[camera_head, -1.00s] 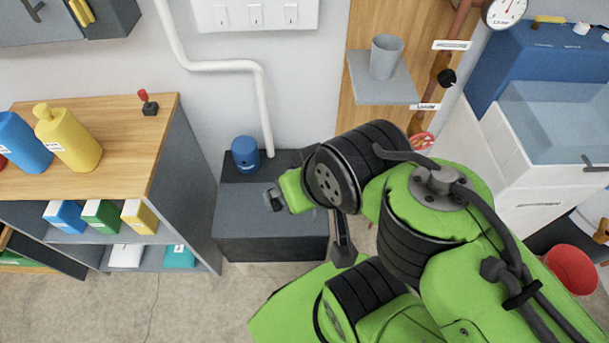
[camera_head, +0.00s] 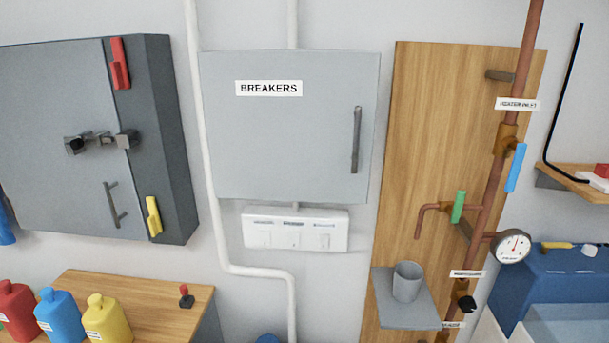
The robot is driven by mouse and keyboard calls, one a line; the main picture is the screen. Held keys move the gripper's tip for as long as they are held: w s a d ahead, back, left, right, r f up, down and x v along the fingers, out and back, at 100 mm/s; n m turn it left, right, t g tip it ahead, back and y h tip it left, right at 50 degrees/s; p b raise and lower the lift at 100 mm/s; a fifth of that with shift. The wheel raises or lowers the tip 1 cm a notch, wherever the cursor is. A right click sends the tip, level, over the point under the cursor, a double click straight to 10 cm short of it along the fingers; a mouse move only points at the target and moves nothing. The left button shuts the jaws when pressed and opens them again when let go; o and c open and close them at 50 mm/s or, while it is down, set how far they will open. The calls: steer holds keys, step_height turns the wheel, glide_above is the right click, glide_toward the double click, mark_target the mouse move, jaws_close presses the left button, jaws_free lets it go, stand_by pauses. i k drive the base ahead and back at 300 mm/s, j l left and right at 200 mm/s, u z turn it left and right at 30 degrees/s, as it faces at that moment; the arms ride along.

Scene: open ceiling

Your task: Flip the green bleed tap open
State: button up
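The green bleed tap (camera_head: 458,207) is a small green lever on a thin copper branch pipe (camera_head: 428,208), left of the main copper riser (camera_head: 489,200). The lever stands nearly upright, across the branch. The branch's open end bends down, above a grey cup (camera_head: 407,281) on a small grey shelf (camera_head: 404,306). My gripper and arm are out of view, so nothing of mine touches the tap.
A blue lever (camera_head: 516,168) labelled heater inlet and a pressure gauge (camera_head: 512,246) sit on the riser near the tap. A closed breakers cabinet (camera_head: 288,135) and a grey cabinet (camera_head: 90,140) hang to the left. Bottles (camera_head: 60,315) stand on a wooden top.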

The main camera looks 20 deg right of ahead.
mark_target(454, 213)
steer(key=z, duration=1.55)
